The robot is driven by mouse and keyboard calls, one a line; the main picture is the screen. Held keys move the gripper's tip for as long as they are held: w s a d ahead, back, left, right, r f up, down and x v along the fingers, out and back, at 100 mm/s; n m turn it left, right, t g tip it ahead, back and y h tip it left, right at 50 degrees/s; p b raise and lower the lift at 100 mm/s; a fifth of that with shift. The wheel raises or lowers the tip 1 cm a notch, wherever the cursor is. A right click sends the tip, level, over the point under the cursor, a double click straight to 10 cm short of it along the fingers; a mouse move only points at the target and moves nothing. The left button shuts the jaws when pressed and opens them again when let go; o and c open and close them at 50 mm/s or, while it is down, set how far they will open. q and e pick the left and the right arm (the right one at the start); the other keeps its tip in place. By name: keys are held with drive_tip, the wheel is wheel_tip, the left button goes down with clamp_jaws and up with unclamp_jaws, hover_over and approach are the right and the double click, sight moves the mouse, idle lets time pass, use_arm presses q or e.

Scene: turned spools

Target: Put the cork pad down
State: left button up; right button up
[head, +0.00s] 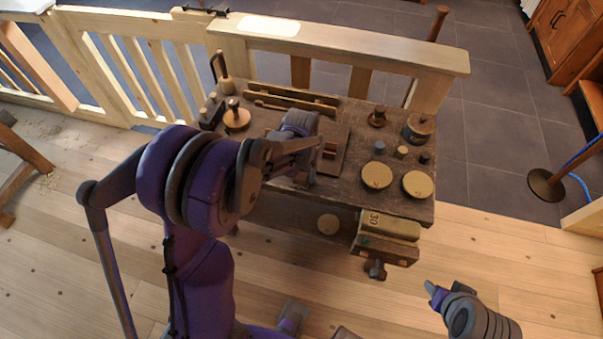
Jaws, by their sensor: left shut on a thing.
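My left gripper (315,160) is over the middle of the dark wooden workbench (270,185), and my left arm covers much of it. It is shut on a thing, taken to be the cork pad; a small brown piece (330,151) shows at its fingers. Most of what it holds is hidden, and I cannot tell whether it touches the bench. Two round tan discs (377,175) (418,184) lie at the bench's front right. My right gripper (433,291) is low at the right, away from the bench; its jaw opening is not clear.
A knobbed wooden piece (236,117) stands at the bench's left. Small pegs (401,152) and a round lidded pot (419,127) stand at the right. A wooden vise (386,240) juts from the front. A pale railing (340,43) runs behind the bench.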

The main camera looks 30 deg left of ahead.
use_arm(q)
drive_tip(key=shift+f, duration=0.2)
drive_tip(key=o, duration=1.5)
drive_tip(key=shift+c, duration=0.2)
drive_tip(key=shift+r, duration=0.15)
drive_tip(key=shift+r, duration=0.35)
wheel_tip(320, 180, up, 11)
drive_tip(key=p, duration=0.1)
drive_tip(key=s+d+r+m+t, duration=0.1)
drive_tip(key=s+d+t, duration=0.4)
drive_tip(key=s, duration=1.1)
drive_tip(key=shift+s+d+m, duration=0.4)
drive_tip(key=shift+d+m, duration=0.4)
drive_tip(key=shift+d, duration=0.25)
